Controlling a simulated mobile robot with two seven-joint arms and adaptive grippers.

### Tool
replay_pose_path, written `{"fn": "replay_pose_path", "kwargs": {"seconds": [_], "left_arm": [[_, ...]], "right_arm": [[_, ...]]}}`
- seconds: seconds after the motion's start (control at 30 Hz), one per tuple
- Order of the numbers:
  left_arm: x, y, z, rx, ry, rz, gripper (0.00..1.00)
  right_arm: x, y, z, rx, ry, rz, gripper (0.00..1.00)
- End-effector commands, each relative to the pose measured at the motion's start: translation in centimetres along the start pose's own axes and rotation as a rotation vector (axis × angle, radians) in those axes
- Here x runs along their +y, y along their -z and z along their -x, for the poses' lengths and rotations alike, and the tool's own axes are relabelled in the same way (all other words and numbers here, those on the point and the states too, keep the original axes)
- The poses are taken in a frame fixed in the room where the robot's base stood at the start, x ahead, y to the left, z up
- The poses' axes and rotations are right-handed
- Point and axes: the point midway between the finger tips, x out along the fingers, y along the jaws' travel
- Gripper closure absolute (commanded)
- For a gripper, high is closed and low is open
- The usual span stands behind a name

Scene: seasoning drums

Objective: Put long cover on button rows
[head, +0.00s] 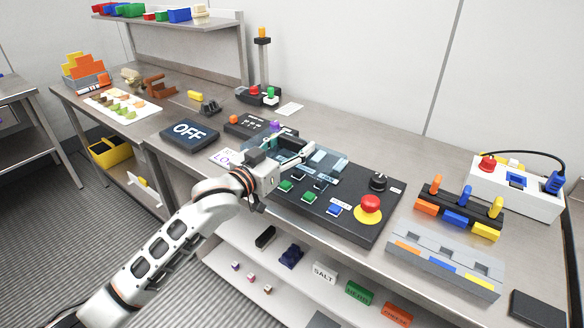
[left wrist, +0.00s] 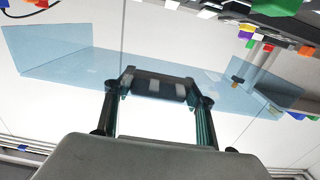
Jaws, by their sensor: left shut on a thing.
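The long cover is a clear bluish part (head: 326,161) over the back left of the black control panel (head: 345,225) in the head view. In the left wrist view the cover (left wrist: 70,68) spans much of the picture, with its dark handle (left wrist: 155,88) between the fingers. My left gripper (head: 298,156) is shut on this handle. The button rows show green (head: 286,186) and blue (head: 334,209) buttons in front of the cover. I cannot tell whether the cover touches the panel. My right gripper is not in view.
A red button on a yellow base (head: 369,207) and a black knob (head: 378,181) are on the panel's right. A grey block rack (head: 445,265) and a white box (head: 515,190) stand farther right. An OFF sign (head: 189,132) lies left.

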Motion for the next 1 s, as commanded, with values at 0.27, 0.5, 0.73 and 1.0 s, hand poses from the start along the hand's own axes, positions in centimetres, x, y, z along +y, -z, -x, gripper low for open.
{"fn": "replay_pose_path", "kwargs": {"seconds": [0.27, 0.5, 0.73, 1.0], "left_arm": [[0.0, -2.6, 0.0, 0.001, 0.000, 0.000, 0.71], [0.1, -5.9, 0.0, 0.001, -0.001, 0.002, 0.71], [0.0, -6.3, 0.0, 0.004, -0.001, 0.000, 0.71], [0.0, -6.7, 0.0, 0.002, -0.001, 0.000, 0.41]], "right_arm": [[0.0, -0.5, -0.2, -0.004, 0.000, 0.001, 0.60], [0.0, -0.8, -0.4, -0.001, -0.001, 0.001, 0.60], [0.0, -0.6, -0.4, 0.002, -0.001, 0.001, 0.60], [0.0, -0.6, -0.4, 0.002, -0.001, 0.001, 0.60]]}}
